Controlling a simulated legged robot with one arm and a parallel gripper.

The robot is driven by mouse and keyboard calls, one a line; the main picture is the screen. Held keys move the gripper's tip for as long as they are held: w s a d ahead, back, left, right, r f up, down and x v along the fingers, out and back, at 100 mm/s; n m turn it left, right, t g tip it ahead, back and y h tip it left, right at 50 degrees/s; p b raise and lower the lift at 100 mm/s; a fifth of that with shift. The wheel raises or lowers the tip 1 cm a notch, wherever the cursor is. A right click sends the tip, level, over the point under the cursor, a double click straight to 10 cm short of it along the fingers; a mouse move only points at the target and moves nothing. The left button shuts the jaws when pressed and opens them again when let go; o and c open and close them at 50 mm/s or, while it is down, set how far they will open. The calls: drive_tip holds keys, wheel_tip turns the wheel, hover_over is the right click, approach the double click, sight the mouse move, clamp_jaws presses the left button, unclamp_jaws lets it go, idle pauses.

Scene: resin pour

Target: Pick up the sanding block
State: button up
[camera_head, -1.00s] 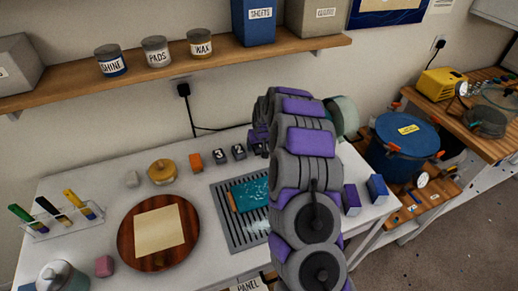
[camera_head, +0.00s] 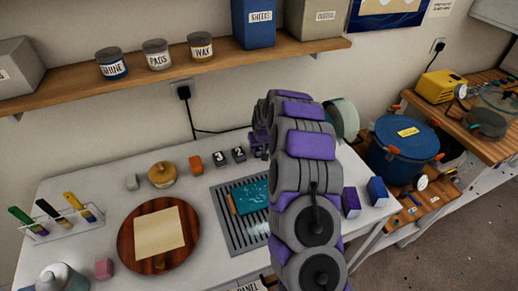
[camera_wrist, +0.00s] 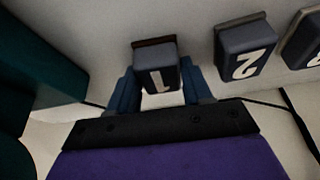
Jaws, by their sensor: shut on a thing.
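A dark grey sanding block marked 1 (camera_wrist: 160,78) with a brown backing sits between the blue fingers of my gripper (camera_wrist: 158,88) in the wrist view. The gripper is shut on it. In the head view my gripper (camera_head: 259,142) is mostly hidden behind my arm at the back of the white table, and block 1 cannot be made out. Block 2 (camera_head: 238,154) stands just left of the gripper there, and to the right of block 1 in the wrist view (camera_wrist: 243,52). Block 3 (camera_head: 220,158) is beside block 2, partly cut off in the wrist view (camera_wrist: 304,45).
A grooved grey tray (camera_head: 238,237) holding a teal piece lies in front. The wooden shelf (camera_head: 180,77) hangs above. A black cord runs along the wall.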

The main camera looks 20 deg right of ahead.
drive_tip(key=shift+r, duration=0.15)
drive_tip(key=shift+r+p, duration=0.5)
drive_tip(key=shift+r, duration=1.05)
drive_tip(key=shift+s+r, duration=0.15)
drive_tip(key=shift+r, duration=0.1)
drive_tip(key=s, duration=0.5)
drive_tip(key=s+a+p, duration=0.1)
drive_tip(key=s, duration=0.4)
drive_tip(key=s+r+p, duration=0.1)
drive_tip(key=s, duration=0.4)
drive_tip(key=shift+s+a+r, duration=0.1)
drive_tip(key=shift+s+a, duration=0.1)
drive_tip(key=shift+s, duration=0.1)
drive_tip(key=o, duration=0.5)
drive_tip(key=c, duration=0.4)
